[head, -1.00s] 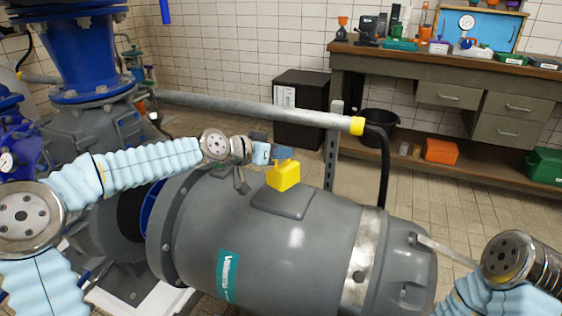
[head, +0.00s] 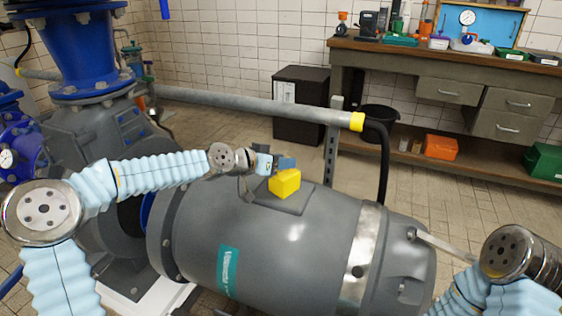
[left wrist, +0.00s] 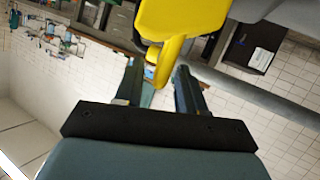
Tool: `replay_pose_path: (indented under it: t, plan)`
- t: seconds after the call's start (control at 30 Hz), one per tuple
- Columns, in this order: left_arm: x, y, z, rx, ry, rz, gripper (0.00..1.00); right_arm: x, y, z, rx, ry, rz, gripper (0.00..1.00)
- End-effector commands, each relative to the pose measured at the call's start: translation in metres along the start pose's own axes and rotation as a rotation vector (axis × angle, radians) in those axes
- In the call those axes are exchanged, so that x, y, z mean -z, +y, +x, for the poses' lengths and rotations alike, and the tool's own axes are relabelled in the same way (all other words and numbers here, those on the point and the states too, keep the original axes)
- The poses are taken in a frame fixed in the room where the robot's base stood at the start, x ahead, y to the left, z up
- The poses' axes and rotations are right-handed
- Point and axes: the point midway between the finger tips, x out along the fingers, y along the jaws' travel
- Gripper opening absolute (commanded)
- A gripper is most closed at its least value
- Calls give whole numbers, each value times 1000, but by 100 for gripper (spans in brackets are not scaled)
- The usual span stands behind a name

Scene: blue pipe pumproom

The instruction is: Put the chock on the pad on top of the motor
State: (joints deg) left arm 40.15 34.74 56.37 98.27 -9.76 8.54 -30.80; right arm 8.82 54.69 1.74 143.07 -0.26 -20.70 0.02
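The yellow chock (head: 285,183) is on the grey pad (head: 296,206) on top of the large grey motor (head: 285,245), or very close above it. My left gripper (head: 284,162) is right at the chock's upper end. In the left wrist view the chock (left wrist: 182,22) fills the top, and its narrow end reaches between my two fingers (left wrist: 158,75). The fingers stand apart, with a visible gap between the left finger and the yellow. The chock's underside is hidden.
A grey pipe with a yellow collar (head: 356,121) runs behind the motor and bends down in a black hose (head: 384,165). Blue pump pipework (head: 88,50) stands at the left. A workbench (head: 440,62) with tools is at the back right. Tiled floor lies between.

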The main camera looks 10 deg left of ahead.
Motion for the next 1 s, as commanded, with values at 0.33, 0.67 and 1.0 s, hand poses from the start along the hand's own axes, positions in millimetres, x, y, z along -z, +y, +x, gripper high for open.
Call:
replay_pose_path:
  t: [0.33, 0.67, 1.0]
  plan:
    - [4, 1, -2, 0, 0, 0, 41, 0, -2, -4, 0, 0, 0, 43]
    - [0, -2, -59, 6, 0, -1, 41, 0, 3, 7, -1, 1, 1, 43]
    - [1, -1, -111, 3, 0, -3, 41, 0, 4, 8, -1, 1, 1, 43]
